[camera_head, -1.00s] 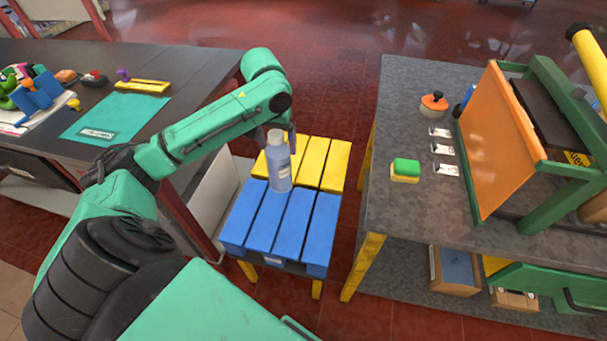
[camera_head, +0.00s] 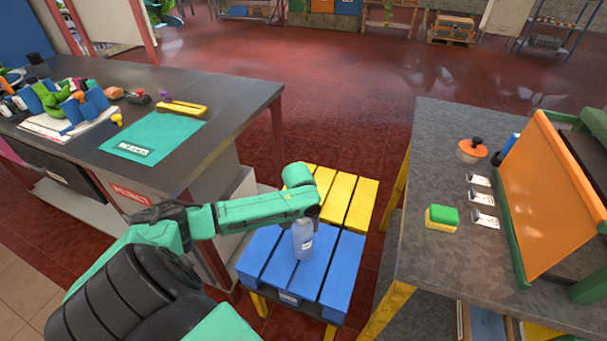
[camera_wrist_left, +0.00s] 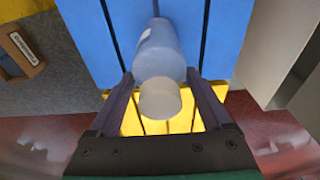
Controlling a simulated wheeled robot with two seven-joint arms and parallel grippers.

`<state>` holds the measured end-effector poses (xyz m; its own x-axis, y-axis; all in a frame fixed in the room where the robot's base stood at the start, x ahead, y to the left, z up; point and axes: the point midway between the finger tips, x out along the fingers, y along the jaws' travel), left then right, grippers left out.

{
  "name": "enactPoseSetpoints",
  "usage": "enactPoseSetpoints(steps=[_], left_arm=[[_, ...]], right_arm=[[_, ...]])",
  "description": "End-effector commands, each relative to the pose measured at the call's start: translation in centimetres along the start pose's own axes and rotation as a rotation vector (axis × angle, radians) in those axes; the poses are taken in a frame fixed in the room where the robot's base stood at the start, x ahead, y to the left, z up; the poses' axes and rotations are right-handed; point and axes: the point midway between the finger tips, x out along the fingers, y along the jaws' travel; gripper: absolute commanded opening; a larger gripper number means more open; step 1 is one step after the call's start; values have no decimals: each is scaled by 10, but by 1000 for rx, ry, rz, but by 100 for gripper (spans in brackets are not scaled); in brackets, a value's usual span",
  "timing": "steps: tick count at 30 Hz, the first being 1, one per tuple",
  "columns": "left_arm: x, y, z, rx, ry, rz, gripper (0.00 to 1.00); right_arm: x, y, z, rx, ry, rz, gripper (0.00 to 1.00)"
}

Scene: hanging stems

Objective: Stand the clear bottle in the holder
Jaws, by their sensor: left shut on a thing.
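The clear bottle (camera_head: 303,241), bluish and see-through with a pale label, is upright over the blue slats of a small slatted stool (camera_head: 262,247). I cannot tell whether its base touches the slats. My left gripper (camera_head: 304,220) is shut on the bottle near its top; the arm hides part of the neck. In the left wrist view the bottle (camera_wrist_left: 160,55) sits between the two dark fingers, its pale cap toward the camera. My right gripper is out of view. I cannot tell which thing is the holder.
A dark bench (camera_head: 235,97) at left carries a teal mat (camera_head: 163,132), a yellow level (camera_head: 182,108) and blue racks of tools. A grey table (camera_head: 425,190) at right carries a sponge (camera_head: 441,217), an orange-lidded pot (camera_head: 471,150) and an orange panel (camera_head: 548,205). Red floor lies behind.

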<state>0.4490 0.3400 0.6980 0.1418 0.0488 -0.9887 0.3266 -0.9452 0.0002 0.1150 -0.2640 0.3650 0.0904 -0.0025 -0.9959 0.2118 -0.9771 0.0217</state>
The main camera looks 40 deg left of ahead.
Motion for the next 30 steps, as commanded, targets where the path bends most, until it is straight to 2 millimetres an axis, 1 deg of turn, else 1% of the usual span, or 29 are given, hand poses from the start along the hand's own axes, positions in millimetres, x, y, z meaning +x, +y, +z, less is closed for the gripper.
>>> enactPoseSetpoints(steps=[5, 6, 7, 8, 14, 17, 20, 24, 27, 30], left_arm=[[-1, 0, -1, -1, 3, 1, 0], [2, 0, 0, -1, -1, 0, 87], [1, 0, 0, -1, -1, 0, 98], [1, 0, 0, -1, -1, 0, 100], [1, 0, 0, -1, -1, 0, 100], [-6, 0, 0, -1, 0, -1, 100], [-26, 0, -1, -1, 0, 0, 100], [-66, 0, -1, 1, 2, -1, 100], [-92, 0, -1, 0, 1, -1, 100], [-110, 0, -1, -2, 0, 0, 100]], right_arm=[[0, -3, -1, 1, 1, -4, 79], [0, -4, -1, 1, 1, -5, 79], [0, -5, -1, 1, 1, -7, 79], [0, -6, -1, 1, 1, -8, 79], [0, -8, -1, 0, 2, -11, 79], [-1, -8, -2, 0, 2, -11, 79], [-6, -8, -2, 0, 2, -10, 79], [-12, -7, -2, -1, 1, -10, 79], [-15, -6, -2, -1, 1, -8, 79], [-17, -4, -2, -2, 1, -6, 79]])
